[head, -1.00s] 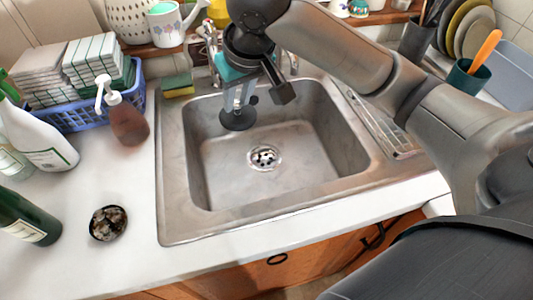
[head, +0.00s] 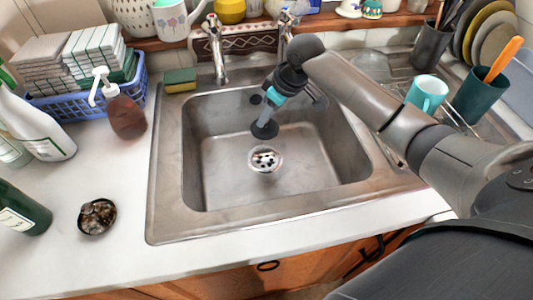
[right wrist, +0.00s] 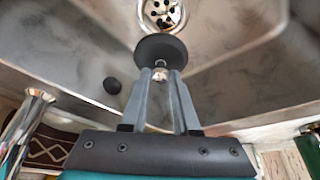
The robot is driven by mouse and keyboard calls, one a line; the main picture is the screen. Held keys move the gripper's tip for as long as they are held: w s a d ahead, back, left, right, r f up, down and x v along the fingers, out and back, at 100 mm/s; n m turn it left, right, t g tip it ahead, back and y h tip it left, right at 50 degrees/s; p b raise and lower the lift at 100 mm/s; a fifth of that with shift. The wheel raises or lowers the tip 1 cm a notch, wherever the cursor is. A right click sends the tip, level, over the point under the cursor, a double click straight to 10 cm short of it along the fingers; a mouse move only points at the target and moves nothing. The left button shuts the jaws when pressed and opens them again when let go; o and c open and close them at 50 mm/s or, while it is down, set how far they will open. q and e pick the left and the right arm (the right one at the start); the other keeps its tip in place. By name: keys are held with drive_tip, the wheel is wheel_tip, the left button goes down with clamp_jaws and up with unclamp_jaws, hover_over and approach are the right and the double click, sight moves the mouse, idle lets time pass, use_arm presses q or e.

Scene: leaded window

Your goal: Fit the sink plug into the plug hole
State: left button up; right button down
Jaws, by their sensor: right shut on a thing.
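The sink plug is a dark round disc (head: 265,130) in the head view, held in the basin near its back wall. It also shows in the right wrist view (right wrist: 161,49), with a small metal fitting between my fingertips. My right gripper (head: 268,116) is shut on the plug by this fitting; its fingers also show in the right wrist view (right wrist: 160,78). The plug hole (head: 265,159) is a metal ring with dark openings in the basin floor. It lies a little in front of the plug, apart from it, and is partly visible in the wrist view (right wrist: 162,14). My left gripper is not in view.
Two taps (head: 215,48) stand behind the steel sink (head: 165,200). A sponge (head: 180,80), soap bottle (head: 124,115) and blue basket (head: 62,104) are at left. A teal mug (head: 427,92) stands at right. The basin floor around the plug hole is clear.

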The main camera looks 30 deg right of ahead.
wheel_tip(320, 180, down, 14)
drive_tip(key=b, duration=0.3)
drive_tip(key=shift+r, duration=0.15)
drive_tip(key=shift+b, duration=0.3)
drive_tip(key=c, duration=0.7)
unclamp_jaws()
drive_tip(key=shift+o, duration=0.2)
drive_tip(key=shift+r, duration=0.15)
drive_tip(key=p+v, duration=0.4)
drive_tip(key=v, duration=0.8)
